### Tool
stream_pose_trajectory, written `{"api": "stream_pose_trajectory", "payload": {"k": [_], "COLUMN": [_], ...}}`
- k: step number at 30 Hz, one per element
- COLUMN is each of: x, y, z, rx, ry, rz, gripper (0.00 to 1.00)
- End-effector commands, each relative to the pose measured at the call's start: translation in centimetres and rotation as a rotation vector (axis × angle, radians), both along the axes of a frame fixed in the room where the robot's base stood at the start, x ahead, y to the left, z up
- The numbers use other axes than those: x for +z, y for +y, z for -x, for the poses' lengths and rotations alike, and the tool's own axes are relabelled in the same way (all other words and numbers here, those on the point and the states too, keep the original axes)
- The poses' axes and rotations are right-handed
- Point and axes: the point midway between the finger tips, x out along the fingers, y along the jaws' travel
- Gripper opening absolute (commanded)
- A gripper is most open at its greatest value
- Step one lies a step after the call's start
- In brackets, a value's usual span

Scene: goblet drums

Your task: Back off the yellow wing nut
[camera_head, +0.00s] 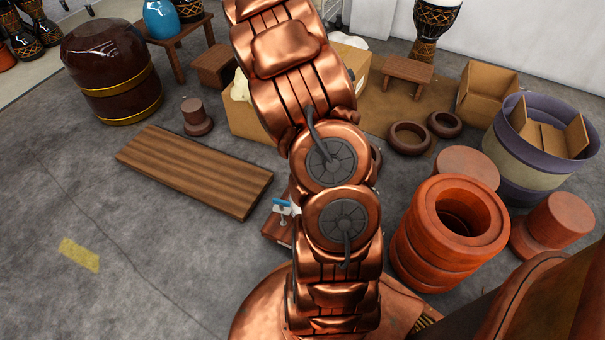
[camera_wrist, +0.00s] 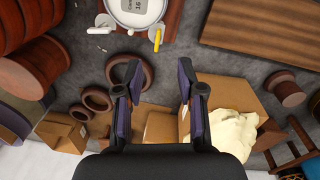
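The yellow wing nut (camera_wrist: 157,40) shows at the top middle of the wrist view, as a small upright yellow piece at the edge of a round white dial (camera_wrist: 138,9) with printed text. The dial sits on a reddish-brown wooden base, cut off by the top of the picture. My gripper (camera_wrist: 157,72) is open and empty. Its two dark purple-grey fingers point toward the dial, and the wing nut lies beyond the fingertips, roughly between them and apart from both. In the head view my copper arm hides the wing nut; part of the wooden base (camera_head: 277,229) shows beside it.
White fittings (camera_wrist: 103,22) lie left of the dial. A slatted wooden board (camera_head: 193,170) lies on the floor. Orange-red drum shells (camera_head: 412,247) stand right of my arm, with a cardboard box (camera_head: 487,92) behind. The grey floor at left is mostly clear.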

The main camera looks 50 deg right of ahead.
Motion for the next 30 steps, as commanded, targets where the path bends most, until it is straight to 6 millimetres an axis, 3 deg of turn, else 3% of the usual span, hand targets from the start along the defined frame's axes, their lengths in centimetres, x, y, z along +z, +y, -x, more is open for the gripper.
{"api": "stream_pose_trajectory", "payload": {"k": [1,3,9,12,19,25,30], "x": [-3.2,-6.0,-13.0,-15.4,-17.9,-19.0,-21.2], "y": [-1.1,-2.5,-5.7,-6.8,-7.9,-8.0,-8.0], "z": [-0.1,-0.3,-0.8,-1.0,-1.2,-1.2,-1.1], "rx": [-0.026,-0.056,-0.137,-0.164,-0.195,-0.199,-0.197], "ry": [-0.003,-0.009,-0.031,-0.043,-0.056,-0.058,-0.057], "rz": [-0.003,-0.004,-0.017,-0.020,-0.025,-0.025,-0.026], "gripper": [0.39,0.39,0.39,0.39,0.39,0.39,0.39]}}
